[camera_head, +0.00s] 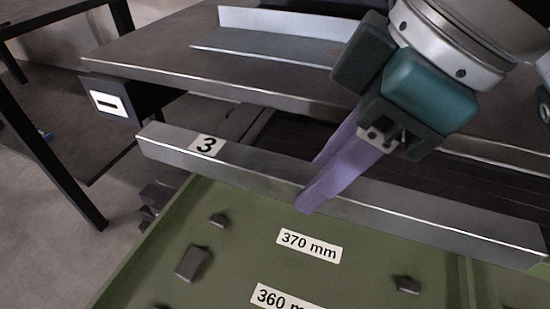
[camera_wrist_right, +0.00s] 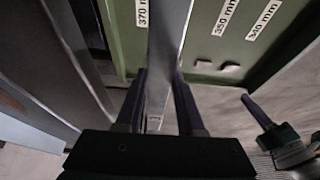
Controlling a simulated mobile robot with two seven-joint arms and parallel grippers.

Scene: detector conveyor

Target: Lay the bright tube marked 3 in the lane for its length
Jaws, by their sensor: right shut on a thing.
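The bright square tube marked 3 (camera_head: 450,218) runs across the head view, with its black 3 on a white label near its left end. My right gripper (camera_head: 318,190) is shut on it around the middle. The wrist view shows the tube (camera_wrist_right: 168,45) between the two purple fingers. The green tray (camera_head: 365,276) is below and in front, with labels 370 mm (camera_head: 309,245) and 360 mm (camera_head: 283,299). The tube overlaps the tray's far side; its height above it is unclear. My left gripper (camera_wrist_right: 250,105) shows only in the wrist view, its jaw state unclear.
Small dark blocks (camera_head: 192,262) sit on the tray floor. Behind the tube is a dark conveyor with a grey metal table (camera_head: 240,74) bearing a pale angled rail (camera_head: 290,40). A dark box with a white dash sign (camera_head: 108,102) hangs at the table's left edge.

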